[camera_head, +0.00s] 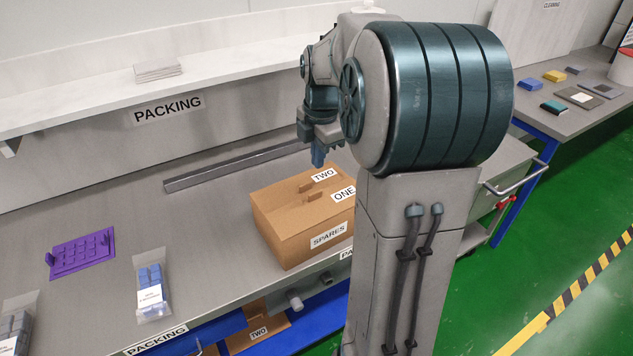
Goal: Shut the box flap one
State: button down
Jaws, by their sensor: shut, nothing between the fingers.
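A brown cardboard box (285,228) labelled SPARES stands on the grey packing bench, partly hidden on its right by my arm. Its top carries flap one (325,207), marked ONE, at the front and flap two (296,189), marked TWO, behind it. Both flaps look about flat across the top; a small gap cannot be ruled out. Each has a small raised brown tab. My gripper (318,160) is shut and empty, pointing down above the back part of the box near the TWO label. It looks apart from the box.
A purple tray (82,254) and a bag of blue pieces (151,287) lie on the bench (190,228) to the left. A grey rail (235,167) lies behind the box. The bench between bag and box is clear.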

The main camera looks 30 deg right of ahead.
aim_at(316, 193)
jog(key=f, duration=0.6)
jog(key=f+p, duration=0.1)
jog(key=f, duration=0.2)
jog(key=shift+w, duration=0.4)
